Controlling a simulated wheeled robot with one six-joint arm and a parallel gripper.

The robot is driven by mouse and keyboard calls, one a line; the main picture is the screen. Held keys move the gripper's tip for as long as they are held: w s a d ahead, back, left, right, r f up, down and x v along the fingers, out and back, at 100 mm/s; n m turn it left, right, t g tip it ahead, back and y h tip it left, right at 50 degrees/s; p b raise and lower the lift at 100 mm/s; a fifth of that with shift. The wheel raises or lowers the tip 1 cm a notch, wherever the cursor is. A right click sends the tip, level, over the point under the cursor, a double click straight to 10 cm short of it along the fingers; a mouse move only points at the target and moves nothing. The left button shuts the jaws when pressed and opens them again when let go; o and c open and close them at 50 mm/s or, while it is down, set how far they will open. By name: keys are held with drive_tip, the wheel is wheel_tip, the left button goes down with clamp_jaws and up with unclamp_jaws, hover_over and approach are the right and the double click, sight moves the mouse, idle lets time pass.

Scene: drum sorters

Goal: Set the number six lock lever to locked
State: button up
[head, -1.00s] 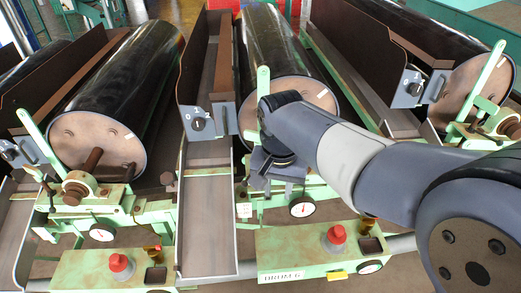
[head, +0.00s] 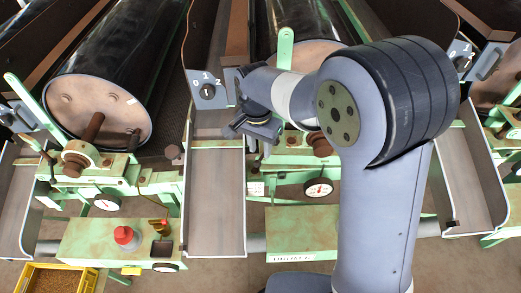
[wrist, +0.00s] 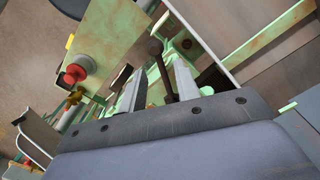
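The number six machine is the middle one, with a "DRUM 6" plate (head: 292,258) partly covered by my arm. In the wrist view a thin dark lever with a round knob (wrist: 155,47), apparently the lock lever, shows between my two fingers. I cannot tell whether they touch it or how far beyond the fingertips it is. In the head view this lever is hidden behind my arm and gripper. My gripper (wrist: 157,82) is open, its two pale fingers apart.
A tall green lever (head: 285,47) stands by the drum. A switch box (head: 207,90) is close left of my gripper, above a metal chute (head: 217,200). A dial (head: 318,188) sits below. A red button (wrist: 77,68) shows in the wrist view. A yellow crate (head: 55,280) is front left.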

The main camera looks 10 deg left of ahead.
drive_tip(key=shift+d+f, duration=0.1)
drive_tip(key=shift+f, duration=1.15)
drive_tip(key=shift+c, duration=0.4)
clamp_jaws()
